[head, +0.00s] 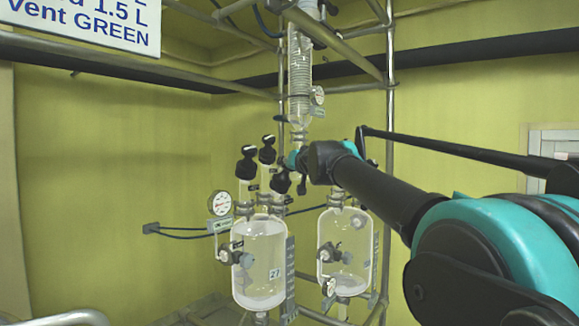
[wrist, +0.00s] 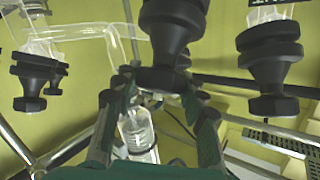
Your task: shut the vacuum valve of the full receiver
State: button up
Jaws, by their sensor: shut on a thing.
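Two glass receivers hang low in the head view: the left receiver (head: 259,262), with a tag that seems to read 27, and the right receiver (head: 345,250). I cannot tell which receiver this knob serves. Two black knobs (head: 246,165) (head: 268,151) stand above the left receiver.
A coiled glass condenser (head: 300,85) hangs above my gripper. A round gauge (head: 221,204) is left of the left receiver. Other black knobs flank my gripper in the wrist view, at left (wrist: 38,75) and right (wrist: 270,62). Metal frame poles (head: 389,120) stand close by.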

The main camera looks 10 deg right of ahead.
jog(key=o, duration=1.2)
jog(key=shift+c, duration=0.2)
jog(key=s+d+r, duration=0.1)
jog(key=s, duration=1)
jog(key=shift+s+d, duration=0.4)
jog(key=shift+r, duration=0.1)
